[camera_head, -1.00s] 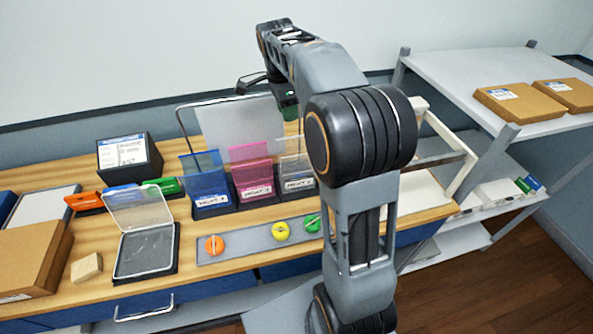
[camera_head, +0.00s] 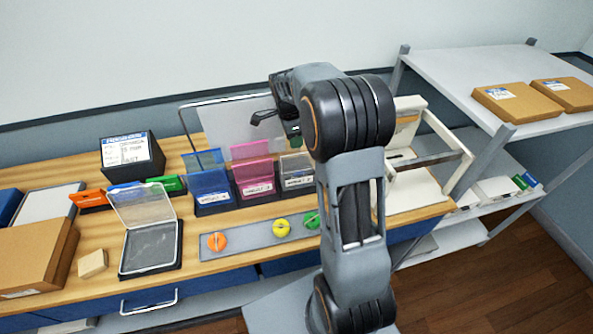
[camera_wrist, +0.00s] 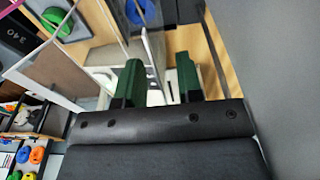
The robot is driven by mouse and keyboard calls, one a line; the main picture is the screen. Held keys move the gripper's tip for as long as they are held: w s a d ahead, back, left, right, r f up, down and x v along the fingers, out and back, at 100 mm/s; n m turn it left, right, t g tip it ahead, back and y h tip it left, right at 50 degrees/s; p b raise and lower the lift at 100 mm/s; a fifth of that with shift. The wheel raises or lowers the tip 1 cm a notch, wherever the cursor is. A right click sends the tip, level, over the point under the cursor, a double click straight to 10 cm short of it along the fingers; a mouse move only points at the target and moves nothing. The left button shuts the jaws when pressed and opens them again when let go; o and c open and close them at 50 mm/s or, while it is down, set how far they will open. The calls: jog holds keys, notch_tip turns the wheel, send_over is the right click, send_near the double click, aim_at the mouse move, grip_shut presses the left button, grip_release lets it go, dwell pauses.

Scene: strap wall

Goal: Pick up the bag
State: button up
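No thing stands out for certain as the bag. Three thin translucent sleeves with labelled fronts stand in a row on the wooden bench: a blue one (camera_head: 211,185), a pink one (camera_head: 253,176) and a clear one (camera_head: 297,171). My gripper (camera_wrist: 159,78) shows two green fingers in the wrist view, parted with a gap between them. Nothing is clearly held, though a pale surface shows behind the gap. In the head view my arm hides most of the gripper, which is near the framed clear panel (camera_head: 222,122), behind and above the sleeves.
A grey strip (camera_head: 250,238) with orange, yellow and green knobs lies in front of the sleeves. An open clear-lidded case (camera_head: 150,248) and a black box (camera_head: 130,155) stand left. A white frame-like fixture (camera_head: 415,185) stands right, beside a shelf (camera_head: 455,75) with cardboard boxes.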

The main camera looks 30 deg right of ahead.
jog(key=shift+d+f, duration=0.15)
jog(key=shift+f, duration=0.95)
jog(key=shift+f, duration=0.2)
jog(key=shift+c, duration=0.2)
grip_shut()
